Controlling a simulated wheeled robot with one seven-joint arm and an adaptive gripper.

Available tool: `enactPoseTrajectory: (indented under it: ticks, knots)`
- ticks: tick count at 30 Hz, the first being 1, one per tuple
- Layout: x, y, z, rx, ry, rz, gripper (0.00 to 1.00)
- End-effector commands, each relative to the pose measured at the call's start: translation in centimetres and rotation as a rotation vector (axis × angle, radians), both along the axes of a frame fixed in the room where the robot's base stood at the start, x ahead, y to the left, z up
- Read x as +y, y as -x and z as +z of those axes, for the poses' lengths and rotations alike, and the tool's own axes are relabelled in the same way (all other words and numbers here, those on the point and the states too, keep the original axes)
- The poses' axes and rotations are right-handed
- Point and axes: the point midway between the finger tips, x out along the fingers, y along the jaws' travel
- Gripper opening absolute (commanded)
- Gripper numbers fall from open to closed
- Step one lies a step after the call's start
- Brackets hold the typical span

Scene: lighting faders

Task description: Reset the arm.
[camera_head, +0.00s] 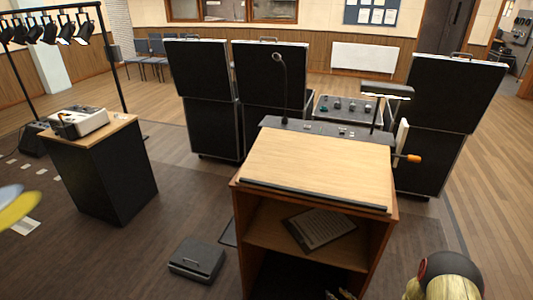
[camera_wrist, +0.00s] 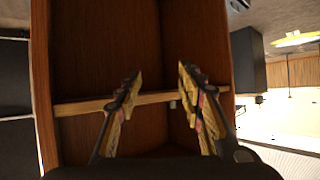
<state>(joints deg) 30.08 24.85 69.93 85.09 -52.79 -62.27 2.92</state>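In the wrist view my gripper (camera_wrist: 158,84) is open and empty, its two yellow-and-dark fingers well apart. They point at a brown wooden cabinet with a pale shelf edge (camera_wrist: 75,108), which looks like the open side of the lectern; no contact shows. In the head view the lectern (camera_head: 318,165) stands at front centre, with a sloping pale top and a dark sheet (camera_head: 320,228) on its shelf. A rounded dark and tan part of my arm shows at the bottom right. A grey desk unit (camera_head: 80,120) sits on a black stand (camera_head: 105,172) at left.
Tall black cases (camera_head: 270,78) stand behind the lectern, with another (camera_head: 445,95) at right. A knobbed console (camera_head: 352,108) sits between them. A grey case (camera_head: 197,260) lies on the floor left of the lectern. A lamp rack (camera_head: 55,35) stands far left. Floor at right is clear.

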Motion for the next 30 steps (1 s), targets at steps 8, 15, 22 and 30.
enactPoseTrajectory:
  ticks: [8, 15, 22, 30]
  knots:
    - [-4.8, 4.6, -4.6, 0.343, 0.131, -0.129, 0.38]
    - [-10.4, 9.0, 0.6, 0.688, 0.276, -0.299, 0.38]
    - [-10.2, 13.7, 13.1, 0.927, 0.319, -0.448, 0.38]
    - [-3.6, 20.0, 27.5, 1.034, 0.256, -0.515, 0.38]
